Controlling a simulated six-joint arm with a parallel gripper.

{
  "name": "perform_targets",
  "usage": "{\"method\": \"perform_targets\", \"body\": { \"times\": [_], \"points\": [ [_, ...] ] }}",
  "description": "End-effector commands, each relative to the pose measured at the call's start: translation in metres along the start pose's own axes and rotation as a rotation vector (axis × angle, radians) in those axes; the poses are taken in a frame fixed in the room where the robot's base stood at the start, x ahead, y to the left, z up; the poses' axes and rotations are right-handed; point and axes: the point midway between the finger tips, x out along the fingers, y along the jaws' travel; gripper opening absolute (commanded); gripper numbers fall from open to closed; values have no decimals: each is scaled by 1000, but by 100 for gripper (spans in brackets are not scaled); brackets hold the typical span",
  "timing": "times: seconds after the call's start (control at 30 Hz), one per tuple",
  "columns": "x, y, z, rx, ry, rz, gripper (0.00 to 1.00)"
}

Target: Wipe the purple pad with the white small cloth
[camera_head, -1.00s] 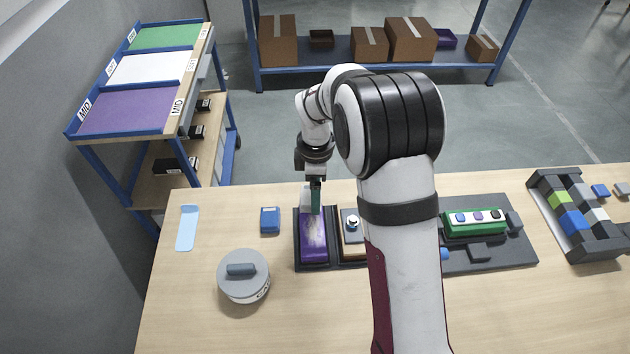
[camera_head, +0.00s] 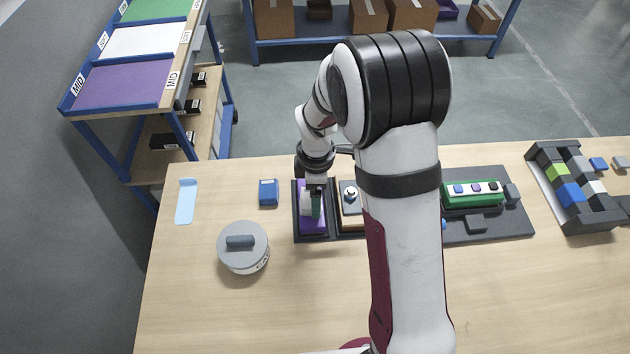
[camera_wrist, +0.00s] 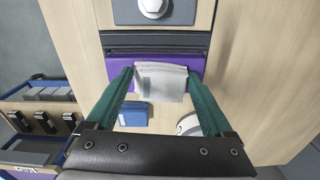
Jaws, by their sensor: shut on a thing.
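The purple pad (camera_head: 318,227) lies in a dark tray (camera_head: 312,239) on the table. It shows in the wrist view as a purple strip (camera_wrist: 150,57). My gripper (camera_head: 316,212) is over the pad, pointing down. In the wrist view my gripper (camera_wrist: 160,78) has its green fingers on both sides of the white small cloth (camera_wrist: 160,84) and is shut on it. The cloth hangs folded across the pad and seems to touch it. It shows as a white patch (camera_head: 306,203) in the head view. The cloth and fingers hide part of the pad.
A second tray part with a metal knob (camera_head: 350,193) stands right beside the pad. A blue box (camera_head: 268,193) and a round grey-lidded pot (camera_head: 243,247) stand left. A light blue strip (camera_head: 186,201) lies farther left. The front table is clear.

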Motion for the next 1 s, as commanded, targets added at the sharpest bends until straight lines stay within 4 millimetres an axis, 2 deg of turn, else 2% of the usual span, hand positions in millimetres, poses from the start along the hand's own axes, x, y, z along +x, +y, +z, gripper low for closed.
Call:
{"method": "perform_targets", "body": {
  "times": [0.47,1.0],
  "points": [
    [0,-44,4,-1,0,-2,34],
    [0,5,0,0,0,0,34]
  ]
}}
